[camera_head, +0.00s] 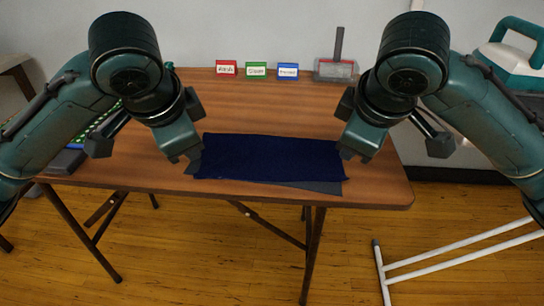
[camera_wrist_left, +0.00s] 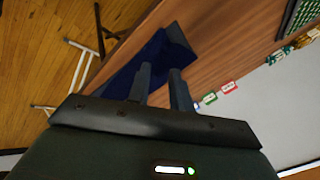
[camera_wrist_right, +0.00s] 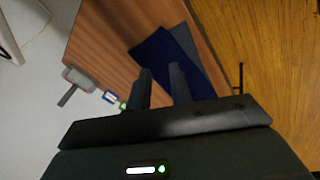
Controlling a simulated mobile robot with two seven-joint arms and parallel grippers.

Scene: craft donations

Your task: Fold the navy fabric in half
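The navy fabric (camera_head: 265,158) lies on the wooden table as a wide strip, near the front edge. A greyer-blue strip (camera_head: 318,186) shows along its front right edge; I cannot tell whether it is a lower layer or the fabric's other face. My left gripper (camera_head: 192,166) is at the fabric's left end, and my right gripper (camera_head: 347,152) is at its right end. In the left wrist view the fingers (camera_wrist_left: 160,72) are apart with the fabric (camera_wrist_left: 150,50) beyond them. In the right wrist view the fingers (camera_wrist_right: 162,75) are also apart, near the fabric (camera_wrist_right: 158,50). No cloth visibly sits between either pair.
Red (camera_head: 226,68), green (camera_head: 256,70) and blue (camera_head: 288,72) label cards stand at the table's back, beside a grey handled item (camera_head: 336,68). A dark tray with green (camera_head: 95,128) is at the left, partly behind my arm. The table behind the fabric is clear.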

